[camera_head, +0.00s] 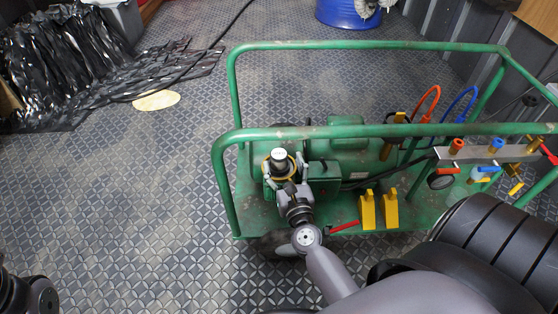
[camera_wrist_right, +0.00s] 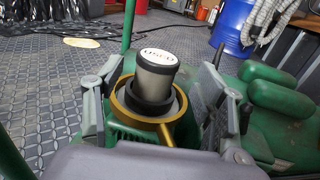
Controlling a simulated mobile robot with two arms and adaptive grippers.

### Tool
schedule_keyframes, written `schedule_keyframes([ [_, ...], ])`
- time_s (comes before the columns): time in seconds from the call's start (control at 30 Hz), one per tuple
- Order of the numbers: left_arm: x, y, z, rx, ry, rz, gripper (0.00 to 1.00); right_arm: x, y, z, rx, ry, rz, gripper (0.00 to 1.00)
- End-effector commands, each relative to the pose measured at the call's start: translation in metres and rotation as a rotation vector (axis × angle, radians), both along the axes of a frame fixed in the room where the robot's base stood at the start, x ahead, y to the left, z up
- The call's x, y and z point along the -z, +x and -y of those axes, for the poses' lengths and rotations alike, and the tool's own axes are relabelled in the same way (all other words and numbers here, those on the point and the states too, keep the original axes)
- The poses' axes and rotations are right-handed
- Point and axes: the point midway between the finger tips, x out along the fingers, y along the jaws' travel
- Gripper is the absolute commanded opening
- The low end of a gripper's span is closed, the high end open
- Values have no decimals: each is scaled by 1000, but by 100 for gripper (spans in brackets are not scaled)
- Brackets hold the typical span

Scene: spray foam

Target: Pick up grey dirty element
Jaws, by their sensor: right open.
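The grey element (camera_wrist_right: 156,78) is a short upright cylinder with a white top bearing dark lettering and a black collar at its base. It sits inside a brass-yellow ring (camera_wrist_right: 124,103) on the green machine. In the head view the element (camera_head: 279,161) shows at the left end of the machine. My right gripper (camera_wrist_right: 160,72) is open, with one finger on each side of the element and visible gaps between. In the head view the right gripper (camera_head: 285,169) reaches it from the front. My left gripper is not in view; only a dark part of my arm shows at the lower left.
A green tube frame (camera_head: 350,133) surrounds the machine, its bars close to the right gripper. Yellow blocks (camera_head: 367,212), a red handle (camera_head: 343,227) and red and blue hoses (camera_head: 459,103) lie to the right. A yellow disc (camera_head: 156,100) lies on the floor. The left floor is mostly clear.

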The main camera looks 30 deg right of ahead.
Motion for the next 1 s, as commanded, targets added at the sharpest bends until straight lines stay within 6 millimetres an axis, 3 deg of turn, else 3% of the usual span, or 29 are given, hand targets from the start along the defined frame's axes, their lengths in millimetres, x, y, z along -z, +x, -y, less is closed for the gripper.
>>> schedule_keyframes([
  [0.2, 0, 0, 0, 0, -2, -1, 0, -3, 32, 8, 0, 2, 2, 64],
  [0.53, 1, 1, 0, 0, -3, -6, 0, -3, 38, 11, 0, 0, 0, 64],
  [1.0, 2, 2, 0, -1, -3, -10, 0, -3, 38, 11, 0, 0, 0, 33],
])
